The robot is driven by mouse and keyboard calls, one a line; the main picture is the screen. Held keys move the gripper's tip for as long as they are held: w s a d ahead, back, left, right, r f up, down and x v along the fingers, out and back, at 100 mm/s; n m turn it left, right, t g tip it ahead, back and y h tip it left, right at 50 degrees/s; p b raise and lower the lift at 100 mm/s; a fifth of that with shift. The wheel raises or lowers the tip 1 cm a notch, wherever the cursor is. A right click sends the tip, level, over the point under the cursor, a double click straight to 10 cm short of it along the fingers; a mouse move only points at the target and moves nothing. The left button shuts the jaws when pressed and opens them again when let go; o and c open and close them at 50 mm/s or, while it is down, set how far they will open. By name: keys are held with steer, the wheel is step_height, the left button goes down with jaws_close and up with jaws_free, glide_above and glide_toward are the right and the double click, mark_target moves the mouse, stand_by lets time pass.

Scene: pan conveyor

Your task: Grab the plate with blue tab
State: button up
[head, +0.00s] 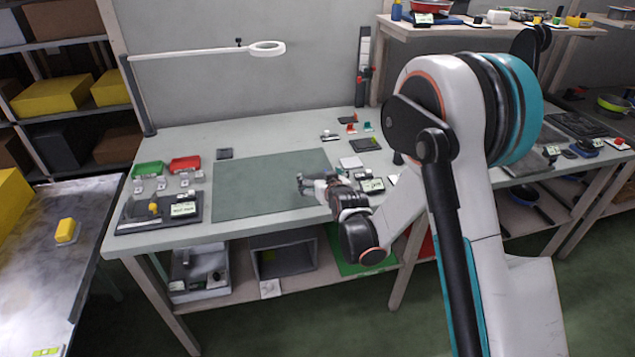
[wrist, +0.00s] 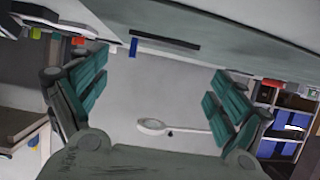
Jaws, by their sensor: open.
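My gripper (head: 304,184) is open over the right part of the dark green mat (head: 262,185) on the workbench. In the wrist view its two green-padded fingers are wide apart with nothing between them (wrist: 157,68). I cannot pick out a plate with a blue tab for certain. A small teal-tabbed piece (head: 368,127) stands at the back right of the bench, beyond my gripper. A blue strip (wrist: 133,47) shows past the fingers in the wrist view, but I cannot tell what it belongs to. My arm hides part of the bench's right side.
A conveyor (head: 62,285) is at far left. The mat is mostly clear.

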mark_target(318, 176)
steer(key=b+x, duration=0.1)
steer(key=x, duration=0.2)
steer(key=shift+w+f, duration=0.15)
steer(key=c, duration=1.2)
